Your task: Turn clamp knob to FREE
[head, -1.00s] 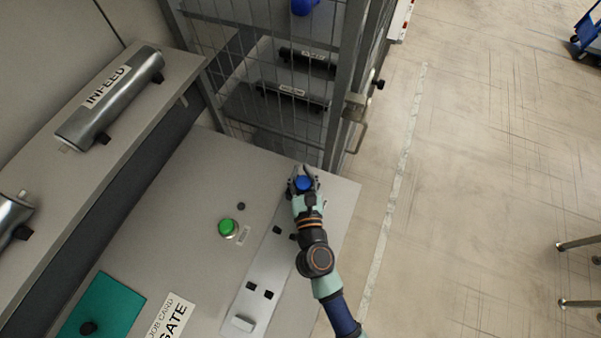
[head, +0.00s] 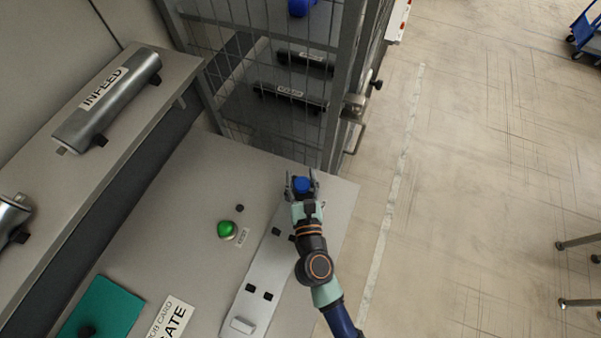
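A round blue knob (head: 302,185), which I take for the clamp knob, shows near the far right corner of the grey console (head: 190,190) in the head view. My gripper (head: 302,179) is at the knob, with one finger on each side of it. The fingers look spread, with a small gap at each side. The gripper body covers the near side of the knob. I cannot read any FREE mark or the knob's angle.
A green button (head: 227,230) and a small black button (head: 239,208) are left of my arm. A pale plate (head: 240,308) with black squares lies nearby. A teal pad (head: 108,302) and job card (head: 172,318) are lower left. A mesh cage (head: 222,75) stands behind.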

